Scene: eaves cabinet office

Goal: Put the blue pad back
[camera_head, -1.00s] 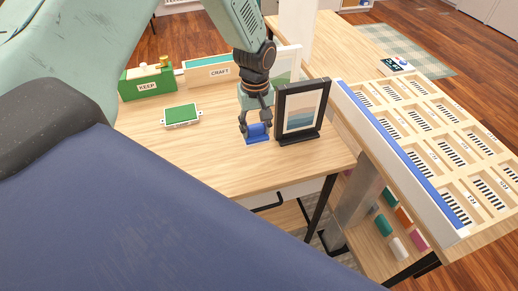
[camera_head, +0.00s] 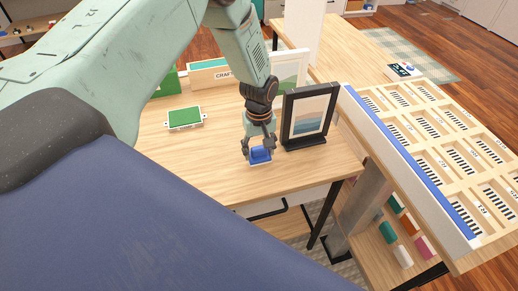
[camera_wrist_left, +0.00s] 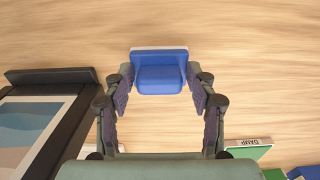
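The blue pad (camera_head: 260,155) is small, with a pale rim, and is over the light wooden desk just left of the front of a black picture frame. My left gripper (camera_head: 258,149) points down at it. In the left wrist view the blue pad (camera_wrist_left: 160,78) sits between the fingertips of the left gripper (camera_wrist_left: 160,73), which lie close against its two sides. I cannot tell whether its underside touches the desk. A green pad (camera_head: 184,118) in a white tray lies farther left on the desk. My right gripper is not in view.
The black picture frame (camera_head: 308,116) stands close right of the gripper. A CRAFT box (camera_head: 207,78) stands at the back, beside a green box (camera_head: 168,84) partly hidden by my arm. A compartmented rack (camera_head: 420,135) fills the right. The desk front is clear.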

